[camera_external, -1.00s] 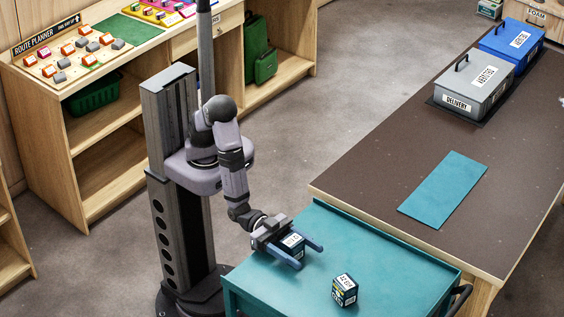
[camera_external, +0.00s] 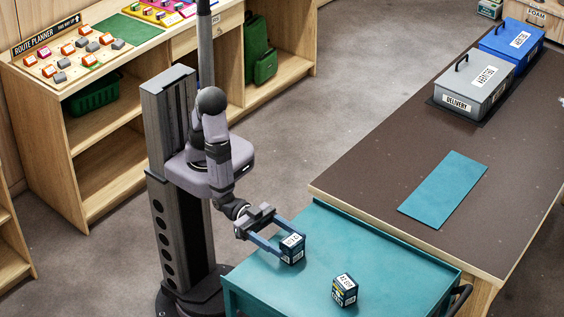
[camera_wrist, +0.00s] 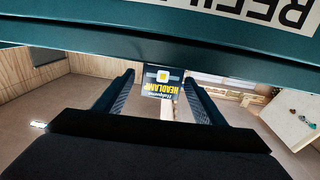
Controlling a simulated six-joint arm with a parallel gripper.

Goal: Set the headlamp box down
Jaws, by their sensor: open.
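The headlamp box (camera_external: 292,250), small and dark blue with a white label on top, stands upright on the teal cart top (camera_external: 295,290). In the wrist view the headlamp box (camera_wrist: 161,84) shows its yellow "HEADLAMP" lettering, upside down, between and beyond the fingertips. My gripper (camera_external: 286,240) is open at cart-top height, to the left of the box, with its fingertips near the box's sides. The gripper (camera_wrist: 157,78) has a visible gap on both sides of the box in the wrist view.
A second dark box (camera_external: 345,290) with a white top label stands to the front right on the cart. A brown table (camera_external: 380,180) behind holds a teal mat (camera_external: 443,190), a grey delivery box (camera_external: 474,88) and a blue box (camera_external: 513,45).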

